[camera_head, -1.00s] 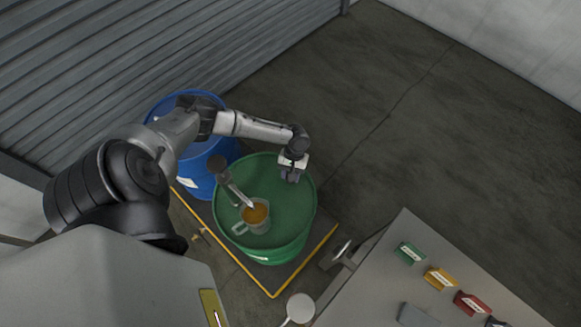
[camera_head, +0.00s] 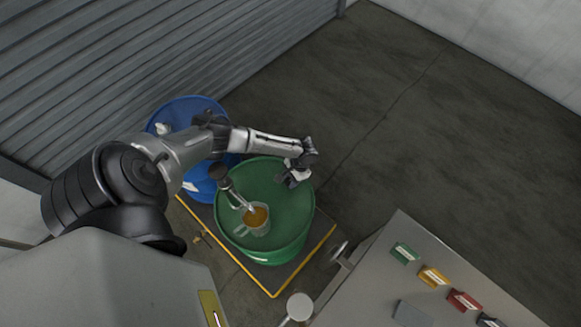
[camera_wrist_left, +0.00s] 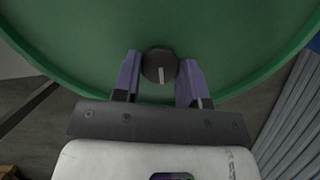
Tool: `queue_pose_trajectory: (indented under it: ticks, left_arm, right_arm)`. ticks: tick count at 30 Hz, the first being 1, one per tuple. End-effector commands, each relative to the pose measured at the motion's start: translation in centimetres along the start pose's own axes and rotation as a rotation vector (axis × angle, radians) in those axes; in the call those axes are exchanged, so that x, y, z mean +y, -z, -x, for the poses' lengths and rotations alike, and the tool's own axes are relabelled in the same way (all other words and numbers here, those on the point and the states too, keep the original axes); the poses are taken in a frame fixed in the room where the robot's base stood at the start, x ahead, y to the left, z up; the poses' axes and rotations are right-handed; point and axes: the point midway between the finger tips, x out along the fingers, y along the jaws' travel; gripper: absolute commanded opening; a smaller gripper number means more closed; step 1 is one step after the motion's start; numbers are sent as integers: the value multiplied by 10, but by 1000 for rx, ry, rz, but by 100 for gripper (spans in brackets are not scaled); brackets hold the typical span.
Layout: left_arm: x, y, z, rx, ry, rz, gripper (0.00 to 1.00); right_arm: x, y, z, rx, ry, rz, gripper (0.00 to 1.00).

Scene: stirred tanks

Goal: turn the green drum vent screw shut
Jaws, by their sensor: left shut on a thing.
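The green drum (camera_head: 268,187) stands upright on a dark platform with a yellow edge. Its vent screw (camera_wrist_left: 159,66) is a round black knob with a pale line mark, near the drum's rim in the left wrist view. My left gripper (camera_head: 294,179) is over the far right part of the drum top. In the left wrist view its two purple-grey fingers (camera_wrist_left: 160,75) are shut on the vent screw, one on each side. In the head view the gripper hides the screw. My right gripper is not in view.
A tap (camera_head: 236,193) and a mug of amber liquid (camera_head: 257,217) are on the drum's near-left side. A blue drum (camera_head: 187,108) stands behind, partly under my arm. A grey bench (camera_head: 385,275) with coloured blocks is at lower right. The floor at right is clear.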

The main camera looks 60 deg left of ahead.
Motion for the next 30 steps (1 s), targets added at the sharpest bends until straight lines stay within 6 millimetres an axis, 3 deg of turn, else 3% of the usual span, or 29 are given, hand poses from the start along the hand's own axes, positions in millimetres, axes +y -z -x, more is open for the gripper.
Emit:
queue_pose_trajectory:
  ticks: [19, 20, 27, 30]
  left_arm:
    - [1, 0, 0, 0, 15, -39, 15]
    - [1, 0, 0, 0, 15, -39, 42]
    - [1, 0, 0, 0, 15, -38, 65]
    - [0, 0, 0, 0, 15, -37, 65]
  right_arm:
    - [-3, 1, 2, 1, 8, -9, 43]
    - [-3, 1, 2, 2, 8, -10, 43]
    - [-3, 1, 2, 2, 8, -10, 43]
    - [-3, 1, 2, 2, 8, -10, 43]
